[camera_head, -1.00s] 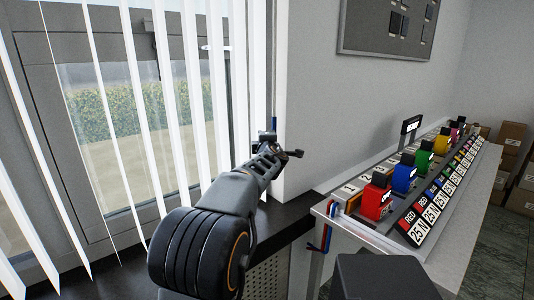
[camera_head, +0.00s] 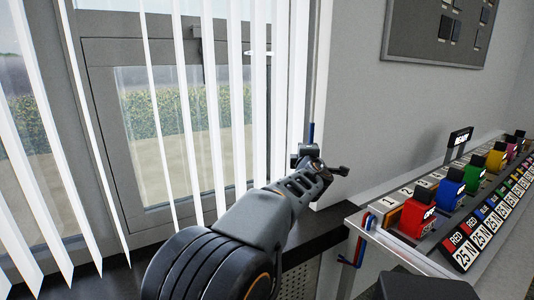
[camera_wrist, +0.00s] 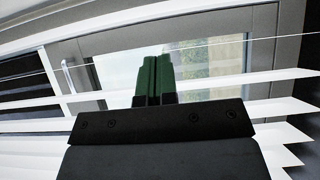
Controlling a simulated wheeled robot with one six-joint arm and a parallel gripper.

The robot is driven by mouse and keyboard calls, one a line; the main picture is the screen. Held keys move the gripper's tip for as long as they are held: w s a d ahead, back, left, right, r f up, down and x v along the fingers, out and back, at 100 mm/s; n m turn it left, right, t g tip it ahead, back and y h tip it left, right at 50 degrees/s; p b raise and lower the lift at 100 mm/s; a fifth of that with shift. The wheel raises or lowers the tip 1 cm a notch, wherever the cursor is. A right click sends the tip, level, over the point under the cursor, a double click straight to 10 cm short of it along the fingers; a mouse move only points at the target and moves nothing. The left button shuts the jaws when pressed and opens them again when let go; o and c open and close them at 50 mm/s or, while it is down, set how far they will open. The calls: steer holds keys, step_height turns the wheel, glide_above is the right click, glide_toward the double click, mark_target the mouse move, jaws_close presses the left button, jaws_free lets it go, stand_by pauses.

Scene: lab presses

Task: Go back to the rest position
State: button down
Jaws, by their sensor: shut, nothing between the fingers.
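My gripper (camera_wrist: 153,80) shows in the wrist view with its two green fingers side by side, shut and empty. Behind it are the white blinds and the window. In the head view my arm reaches forward over the dark sill, left of the press table (camera_head: 377,235). The wrist end (camera_head: 318,172) is near the wall corner, apart from the presses; the fingertips cannot be made out there.
A red press (camera_head: 417,217), a blue press (camera_head: 449,190) and several others line the table at right. White vertical blinds (camera_head: 233,110) hang before the window (camera_head: 165,130) close to my arm. A grey panel (camera_head: 437,35) is on the wall.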

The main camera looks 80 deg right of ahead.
steer(key=s+a+f+m+g+y, duration=0.2)
steer(key=s+f+m+g+y, duration=0.2)
steer(key=f+m+g, duration=0.35)
steer(key=w+a+f+m+t+y+p, duration=0.2)
steer(key=w+a+f+t+y+p, duration=0.15)
steer(key=w+a, duration=0.8)
steer(key=w+a+f+m+t+y+p, duration=0.2)
steer(key=w+a+f+y+p, duration=0.15)
steer(key=w+a, duration=0.8)
steer(key=w+a+r+n+y+p, duration=0.2)
steer(key=w+a+n, duration=0.1)
steer(key=a, duration=0.7)
steer(key=w+a+r+n+t+y+p, duration=0.1)
steer(key=w+a+n+y+p, duration=0.1)
steer(key=a, duration=0.8)
steer(key=w+a+r+n+t+y+p, duration=0.1)
steer(key=w+a+r+n+y+p, duration=0.1)
steer(key=w+a, duration=0.4)
steer(key=a+n+p, duration=0.1)
steer(key=a+n, duration=0.1)
steer(key=a, duration=0.2)
steer(key=shift+w+a+r+n+y+p, duration=0.3)
steer(key=shift+w+r+n+y+p, duration=0.05)
steer(key=shift+y, duration=0.05)
